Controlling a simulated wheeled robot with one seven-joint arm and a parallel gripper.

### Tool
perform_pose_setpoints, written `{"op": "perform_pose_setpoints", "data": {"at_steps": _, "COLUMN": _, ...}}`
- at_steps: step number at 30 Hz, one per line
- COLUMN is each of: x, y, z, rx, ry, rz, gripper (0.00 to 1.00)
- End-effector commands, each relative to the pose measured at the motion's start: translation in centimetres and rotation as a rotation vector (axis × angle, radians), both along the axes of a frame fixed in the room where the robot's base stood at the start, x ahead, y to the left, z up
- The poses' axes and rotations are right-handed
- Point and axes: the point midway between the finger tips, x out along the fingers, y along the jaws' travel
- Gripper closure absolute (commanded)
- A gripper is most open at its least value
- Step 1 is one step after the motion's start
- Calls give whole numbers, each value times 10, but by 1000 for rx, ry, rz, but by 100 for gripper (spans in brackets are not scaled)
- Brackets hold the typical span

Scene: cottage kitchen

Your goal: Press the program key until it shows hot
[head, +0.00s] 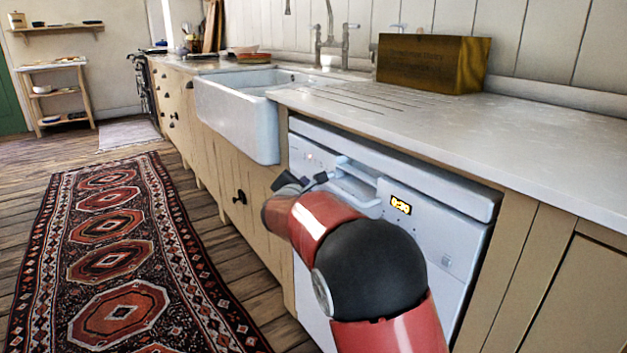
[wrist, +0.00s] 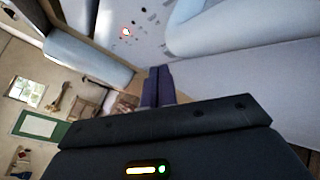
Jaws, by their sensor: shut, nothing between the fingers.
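The white dishwasher (head: 450,235) sits under the worktop, its door upright. Its small display (head: 400,204) is lit amber on the front panel; the characters are too small to read surely. A red-lit spot (head: 310,157) glows at the panel's left end. In the wrist view the red light (wrist: 126,32) shows with several small marks or keys beside it; I cannot tell which is the program key. My gripper (head: 306,182) is shut and empty, in front of the panel's left part. In the wrist view its dark fingers (wrist: 158,84) appear just below the red light, seemingly apart from the panel.
A recessed handle (head: 357,180) juts from the dishwasher front beside my gripper. The worktop (head: 480,125) overhangs above, holding a wooden box (head: 432,63). A white sink (head: 235,105) stands to the left. The floor with the patterned rug (head: 115,255) is clear.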

Motion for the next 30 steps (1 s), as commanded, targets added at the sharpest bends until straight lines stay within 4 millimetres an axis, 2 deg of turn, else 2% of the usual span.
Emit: {"op": "perform_pose_setpoints", "data": {"at_steps": 30, "x": 5, "y": -8, "z": 0, "rx": 0, "ry": 0, "rz": 0, "gripper": 100}}
